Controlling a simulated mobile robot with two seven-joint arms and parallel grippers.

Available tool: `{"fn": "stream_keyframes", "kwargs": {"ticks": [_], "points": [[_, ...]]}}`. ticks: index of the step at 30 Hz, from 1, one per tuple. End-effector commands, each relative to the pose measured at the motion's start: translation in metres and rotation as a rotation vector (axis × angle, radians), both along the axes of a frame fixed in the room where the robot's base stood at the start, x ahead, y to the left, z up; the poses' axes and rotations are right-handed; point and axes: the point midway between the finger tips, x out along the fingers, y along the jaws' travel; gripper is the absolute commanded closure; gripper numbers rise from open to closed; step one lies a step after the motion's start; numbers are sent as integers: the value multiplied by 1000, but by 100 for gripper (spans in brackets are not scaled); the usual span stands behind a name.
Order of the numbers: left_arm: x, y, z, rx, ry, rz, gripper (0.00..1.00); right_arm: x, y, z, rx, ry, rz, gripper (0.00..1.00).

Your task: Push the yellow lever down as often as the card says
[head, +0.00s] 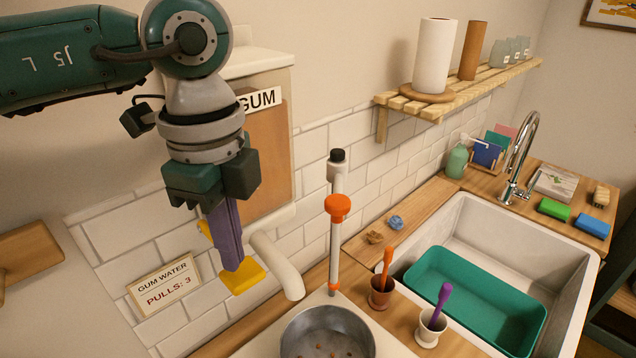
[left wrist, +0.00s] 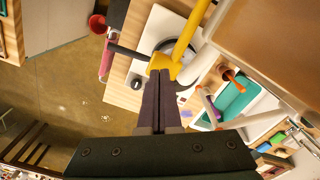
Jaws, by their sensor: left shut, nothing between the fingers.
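The card (head: 165,285) on the tiled wall reads "GUM WATER" and "PULLS: 3". The yellow lever (head: 243,279) ends in a flat pad left of the white spout of the dispenser labelled "GUM" (head: 265,150). My left gripper (head: 231,263) is shut and empty, its purple-grey fingers pointing down with their tips at the pad. They hide part of the lever. In the left wrist view the lever (left wrist: 187,38) runs down to the fingertips (left wrist: 160,75). I cannot tell whether they touch or press it. My right gripper is not in view.
A metal bowl (head: 327,338) stands below and right of the spout. An upright rod with an orange collar (head: 337,207) stands close by on the right. Two small cups with spoons (head: 381,293) (head: 431,326) stand before the sink, which holds a green basin (head: 475,298).

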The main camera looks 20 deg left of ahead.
Motion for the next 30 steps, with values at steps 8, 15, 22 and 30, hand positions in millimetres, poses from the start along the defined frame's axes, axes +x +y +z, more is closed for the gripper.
{"fn": "stream_keyframes", "kwargs": {"ticks": [8,15,22,30], "points": [[0,0,0,0,0,0,100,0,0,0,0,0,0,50],[0,0,-1,0,0,0,100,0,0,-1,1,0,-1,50],[0,0,-7,0,0,0,100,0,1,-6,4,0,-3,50],[0,0,-15,0,0,0,100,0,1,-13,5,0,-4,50]]}}
